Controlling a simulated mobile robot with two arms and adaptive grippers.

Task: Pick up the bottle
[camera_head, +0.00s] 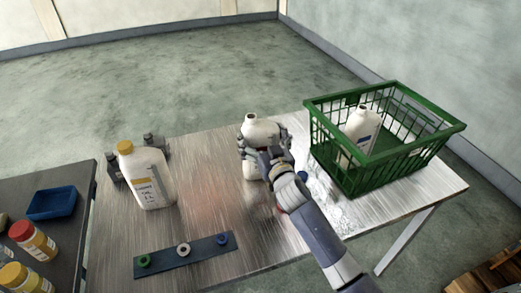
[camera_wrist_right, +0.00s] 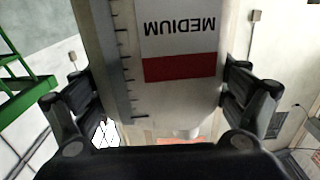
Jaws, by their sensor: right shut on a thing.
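A white open-necked bottle (camera_head: 261,128) stands upright near the middle of the table in the head view. My right gripper (camera_head: 263,146) is shut around its body, and the fingers and wrist hide much of its lower part. In the right wrist view the same bottle (camera_wrist_right: 170,98) sits between the two fingers. Its label reads MEDIUM upside down, with a red band and a graduated strip beside it. I cannot tell whether its base touches the table. My left gripper is not in view.
A green basket (camera_head: 398,174) at the right holds another white bottle (camera_head: 361,124). A yellow-capped bottle (camera_head: 147,180) stands at left against a dark fixture. A dark strip (camera_head: 205,250) bears green, white and blue caps. A darker table (camera_head: 72,232) has a blue tray (camera_head: 52,203) and small bottles.

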